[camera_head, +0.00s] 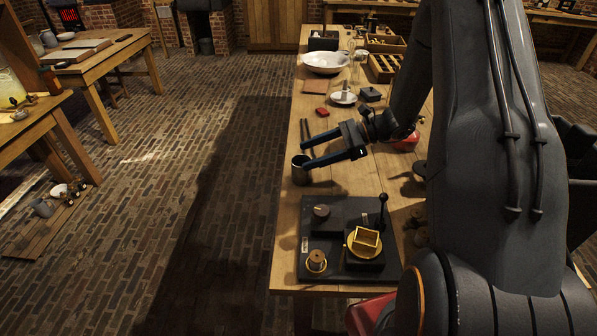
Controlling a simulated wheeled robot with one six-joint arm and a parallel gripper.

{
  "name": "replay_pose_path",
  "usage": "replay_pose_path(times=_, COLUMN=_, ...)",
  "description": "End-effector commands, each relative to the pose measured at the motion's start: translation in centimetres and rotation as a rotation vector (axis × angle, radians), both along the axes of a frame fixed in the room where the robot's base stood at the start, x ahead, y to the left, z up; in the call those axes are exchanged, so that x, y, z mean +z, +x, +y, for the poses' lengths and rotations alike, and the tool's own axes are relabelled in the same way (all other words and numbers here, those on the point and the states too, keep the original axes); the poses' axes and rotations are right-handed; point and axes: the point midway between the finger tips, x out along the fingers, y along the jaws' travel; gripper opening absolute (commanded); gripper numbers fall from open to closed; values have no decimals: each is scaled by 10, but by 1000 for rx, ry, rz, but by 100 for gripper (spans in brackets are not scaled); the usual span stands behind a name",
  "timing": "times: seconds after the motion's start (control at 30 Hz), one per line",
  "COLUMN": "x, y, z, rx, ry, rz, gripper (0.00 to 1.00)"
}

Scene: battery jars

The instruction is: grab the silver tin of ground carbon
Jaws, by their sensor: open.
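A grey metal tin (299,174) with a dark inside stands upright on the wooden table (289,215), near its left edge. It looks like the tin of ground carbon; no label can be read. My gripper (304,153) is open and empty, its two blue-grey fingers pointing left across the table. The nearer fingertip overlaps the tin's rim in the picture; the farther fingertip lies beyond the tin. I cannot tell the finger height or whether the finger touches the tin.
A black board (335,270) with brass and yellow fittings and an upright black lever lies nearer. The brick floor left of the table is open. My arm hides the table's right side.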

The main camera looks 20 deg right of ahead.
Motion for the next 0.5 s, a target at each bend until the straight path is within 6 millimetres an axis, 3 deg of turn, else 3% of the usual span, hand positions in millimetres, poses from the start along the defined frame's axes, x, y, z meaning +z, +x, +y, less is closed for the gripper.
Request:
replay_pose_path(times=0.2, x=-28, y=8, z=-19, rx=-34, ry=4, rz=0, gripper=67)
replay_pose_path(times=0.5, x=-51, y=14, z=-19, rx=-35, ry=2, rz=0, gripper=67)
